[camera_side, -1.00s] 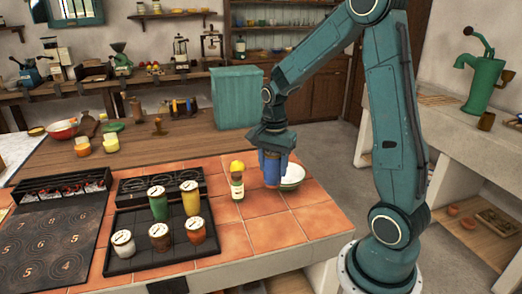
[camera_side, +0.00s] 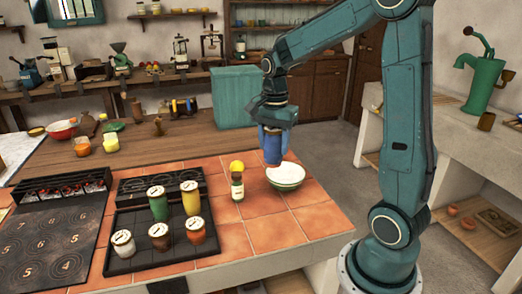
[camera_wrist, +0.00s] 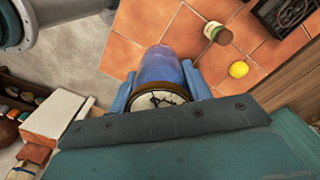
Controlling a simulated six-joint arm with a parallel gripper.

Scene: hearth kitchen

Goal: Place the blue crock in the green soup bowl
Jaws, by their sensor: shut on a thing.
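The blue crock (camera_side: 271,150) is held upright in my gripper (camera_side: 273,128), above the tiled counter. In the wrist view the crock (camera_wrist: 160,68) sits between the two blue fingers of my gripper (camera_wrist: 162,92), with its pale marked lid facing the camera. The green soup bowl (camera_side: 287,178), white inside with a green outside, stands on the tiles. The crock's lower end overlaps the bowl's back left rim in the side view; I cannot tell the exact gap. The bowl is hidden in the wrist view.
A bottle (camera_side: 237,186) and a lemon (camera_side: 237,166) stand close left of the bowl. A black tray (camera_side: 140,256) with several lidded crocks lies further left. The tiles in front of the bowl (camera_side: 270,232) are clear, up to the counter's right edge.

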